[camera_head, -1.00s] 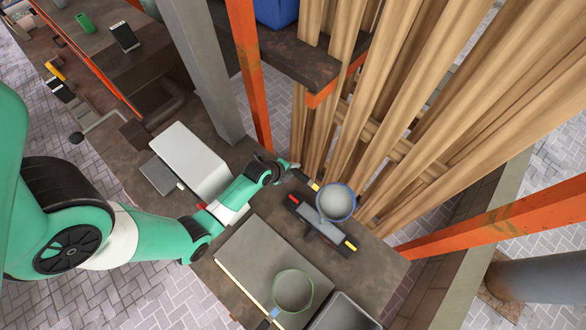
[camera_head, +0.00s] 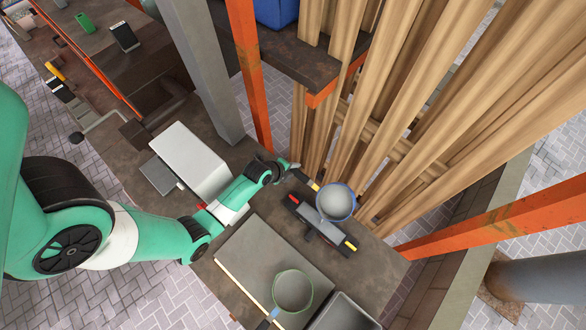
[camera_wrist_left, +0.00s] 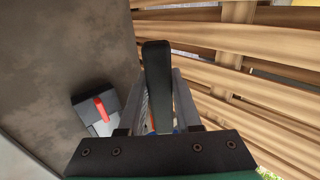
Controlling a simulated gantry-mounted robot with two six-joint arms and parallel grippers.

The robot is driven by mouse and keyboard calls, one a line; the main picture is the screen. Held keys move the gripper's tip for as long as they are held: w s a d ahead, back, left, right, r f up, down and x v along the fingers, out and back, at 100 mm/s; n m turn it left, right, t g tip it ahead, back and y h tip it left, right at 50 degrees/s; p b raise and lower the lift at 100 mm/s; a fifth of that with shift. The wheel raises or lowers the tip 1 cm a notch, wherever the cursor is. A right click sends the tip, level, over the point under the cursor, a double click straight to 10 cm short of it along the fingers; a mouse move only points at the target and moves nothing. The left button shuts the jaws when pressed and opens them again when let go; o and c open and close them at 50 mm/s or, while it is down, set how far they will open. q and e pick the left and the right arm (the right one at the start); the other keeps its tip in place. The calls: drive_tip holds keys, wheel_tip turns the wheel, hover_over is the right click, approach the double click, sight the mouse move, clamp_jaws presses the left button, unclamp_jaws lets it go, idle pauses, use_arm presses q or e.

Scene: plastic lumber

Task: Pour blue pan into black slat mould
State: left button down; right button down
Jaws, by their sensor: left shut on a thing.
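The blue pan (camera_head: 336,203), with a blue rim and grey interior, is above the far right part of the work table. Its dark handle (camera_wrist_left: 158,85) stands between the fingers in the left wrist view. My left gripper (camera_head: 292,168) is shut on this handle, up and left of the pan. The black slat mould (camera_head: 324,236), with a red end and a yellow end, lies just below the pan in the head view. Its red end (camera_wrist_left: 102,108) shows in the wrist view. I cannot tell what fills the pan. My right gripper is out of view.
A green-rimmed pan (camera_head: 292,291) rests on a grey plate (camera_head: 262,255) at the table's front. A dark tray (camera_head: 343,312) is beside it. A white box (camera_head: 189,160) stands left. Wooden slats (camera_head: 400,110) and orange posts (camera_head: 243,70) stand close behind the blue pan.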

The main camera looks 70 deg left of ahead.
use_arm(q)
drive_tip(key=shift+s+d+r+t+y+b, duration=0.25)
drive_tip(key=shift+r+t+y+b, duration=0.2)
drive_tip(key=shift+t+b, duration=0.5)
idle(2.0)
drive_tip(key=shift+s, duration=0.1)
